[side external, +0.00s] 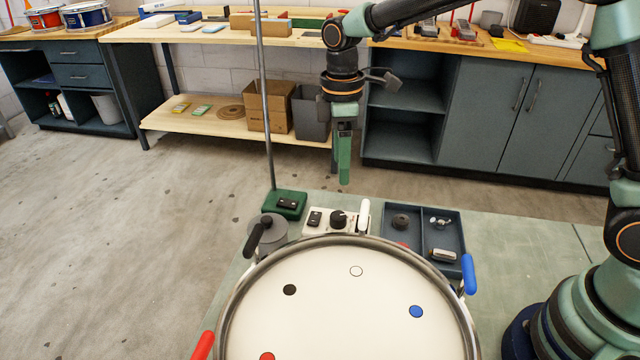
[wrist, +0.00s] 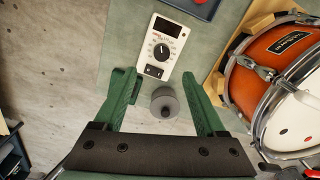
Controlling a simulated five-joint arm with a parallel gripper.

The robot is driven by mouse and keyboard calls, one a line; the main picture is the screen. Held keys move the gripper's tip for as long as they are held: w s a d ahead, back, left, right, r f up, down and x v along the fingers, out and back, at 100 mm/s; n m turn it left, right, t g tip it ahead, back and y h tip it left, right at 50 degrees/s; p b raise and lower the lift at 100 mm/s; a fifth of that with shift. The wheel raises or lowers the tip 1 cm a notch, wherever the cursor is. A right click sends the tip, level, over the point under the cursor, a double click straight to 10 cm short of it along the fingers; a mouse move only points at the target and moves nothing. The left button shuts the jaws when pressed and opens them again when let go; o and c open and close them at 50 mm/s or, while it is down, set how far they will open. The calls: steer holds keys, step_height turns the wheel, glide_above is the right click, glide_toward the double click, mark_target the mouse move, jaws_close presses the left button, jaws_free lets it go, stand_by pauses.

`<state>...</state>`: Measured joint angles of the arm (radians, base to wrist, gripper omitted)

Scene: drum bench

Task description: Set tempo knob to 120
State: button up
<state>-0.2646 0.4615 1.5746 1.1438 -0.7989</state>
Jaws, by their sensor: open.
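The tempo knob (side external: 338,219) is a black dial on a white box (side external: 351,228) on the bench behind the drum. In the wrist view the knob (wrist: 161,51) sits mid-face on the box (wrist: 149,54), inside a ring of marks too small to read. A dark display (wrist: 168,27) and a black switch (wrist: 152,71) flank it. The knob's setting cannot be read. My gripper (side external: 344,178) points down, empty, well above the box. In the wrist view its green fingers (wrist: 157,76) are spread apart, with the knob beyond their tips.
The drum (side external: 350,310) with upright coloured handles stands close in front of the box. A dark parts tray (side external: 423,244) lies right of it, a green block (side external: 287,204) left. A grey round piece (wrist: 164,103) shows between my fingers. A thin metal rod (side external: 264,110) rises at left.

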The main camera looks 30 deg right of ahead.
mark_target(339, 214)
steer(key=f, duration=1.2)
steer(key=shift+s+a, duration=0.15)
steer(key=shift+s, duration=0.15)
steer(key=shift+c, duration=0.3)
jaws_close()
steer(key=shift+w+r+m, duration=0.1)
steer(key=shift+m, duration=0.4)
steer(key=m, duration=0.9)
steer(key=shift+m+t, duration=0.3)
